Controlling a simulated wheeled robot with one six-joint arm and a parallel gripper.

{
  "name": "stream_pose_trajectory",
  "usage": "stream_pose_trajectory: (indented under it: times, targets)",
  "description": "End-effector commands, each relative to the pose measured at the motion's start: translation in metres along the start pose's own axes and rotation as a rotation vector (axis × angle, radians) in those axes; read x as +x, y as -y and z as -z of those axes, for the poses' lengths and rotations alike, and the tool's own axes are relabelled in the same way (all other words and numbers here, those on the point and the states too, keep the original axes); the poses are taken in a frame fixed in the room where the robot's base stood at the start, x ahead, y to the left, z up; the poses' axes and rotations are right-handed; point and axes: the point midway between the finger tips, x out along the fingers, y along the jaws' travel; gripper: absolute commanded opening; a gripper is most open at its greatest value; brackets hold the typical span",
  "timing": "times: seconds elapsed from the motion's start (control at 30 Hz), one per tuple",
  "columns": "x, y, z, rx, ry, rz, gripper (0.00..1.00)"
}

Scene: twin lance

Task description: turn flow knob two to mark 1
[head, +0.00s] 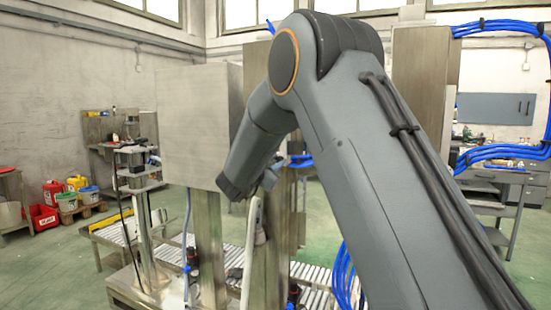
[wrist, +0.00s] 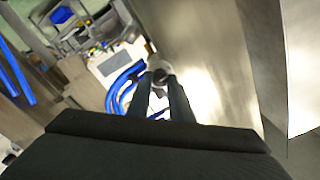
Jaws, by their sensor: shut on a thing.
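A small pale grey round knob (wrist: 157,62) with a dark centre shows at the fingertips in the wrist view, near the edge of a shiny metal panel. My gripper (wrist: 162,78) has its two dark fingers on either side of the knob and is shut on it. No scale or mark 1 can be read, and I cannot tell from a label which knob this is. In the head view my arm covers much of the middle, and the knob and its marks cannot be made out there.
A large metal cabinet (head: 188,125) stands left of my arm, on posts by a roller conveyor (head: 110,232). Blue hoses (head: 502,152) run at the right, and more blue hoses (wrist: 125,82) pass beside the knob. Red and yellow containers stand on the floor at far left.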

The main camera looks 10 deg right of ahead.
Motion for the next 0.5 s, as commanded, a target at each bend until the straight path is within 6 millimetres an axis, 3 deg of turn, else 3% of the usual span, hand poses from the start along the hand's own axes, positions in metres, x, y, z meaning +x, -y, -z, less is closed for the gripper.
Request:
stream_pose_trajectory:
  times: [0.5]
  targets:
    - [-0.0001, 0.0006, -0.0003, -0.055, 0.001, 0.002, 0.00]
